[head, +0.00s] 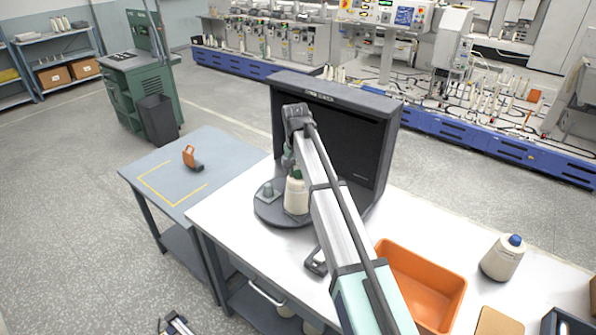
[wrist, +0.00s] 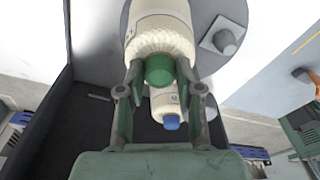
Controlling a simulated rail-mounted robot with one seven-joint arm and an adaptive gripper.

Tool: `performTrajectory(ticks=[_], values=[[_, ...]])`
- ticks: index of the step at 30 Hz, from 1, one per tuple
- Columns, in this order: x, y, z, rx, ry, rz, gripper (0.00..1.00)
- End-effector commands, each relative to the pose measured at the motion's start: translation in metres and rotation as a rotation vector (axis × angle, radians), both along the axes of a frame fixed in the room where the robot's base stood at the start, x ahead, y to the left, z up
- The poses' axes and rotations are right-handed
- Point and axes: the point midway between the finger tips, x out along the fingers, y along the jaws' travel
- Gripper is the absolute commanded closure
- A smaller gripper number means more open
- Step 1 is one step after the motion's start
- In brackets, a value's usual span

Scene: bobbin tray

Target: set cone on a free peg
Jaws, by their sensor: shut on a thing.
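My gripper (head: 295,168) is shut on the green top of a cream yarn cone (head: 296,196), at the end of my outstretched arm. The wrist view shows both fingers (wrist: 160,80) around the green tip (wrist: 159,69) of this cone (wrist: 160,32). The cone is upright over the round grey turntable (head: 268,216); whether its base touches is hard to tell. A bare grey peg (head: 267,189) on a square plate stands beside it on the left, and shows in the wrist view (wrist: 227,42). A blue-tipped cone (wrist: 170,108) appears beyond the fingers in the wrist view.
A dark booth panel (head: 335,130) rises close behind the turntable. On the white table (head: 240,240) are an orange bin (head: 425,285) and another blue-topped cone (head: 502,260). A grey side table (head: 205,160) at left holds an orange tool (head: 190,157).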

Motion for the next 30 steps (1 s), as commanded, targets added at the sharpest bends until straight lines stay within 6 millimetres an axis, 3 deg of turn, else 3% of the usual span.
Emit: performTrajectory(ticks=[30], values=[[0.000,0.000,-0.018,0.000,0.000,0.000,1.00]])
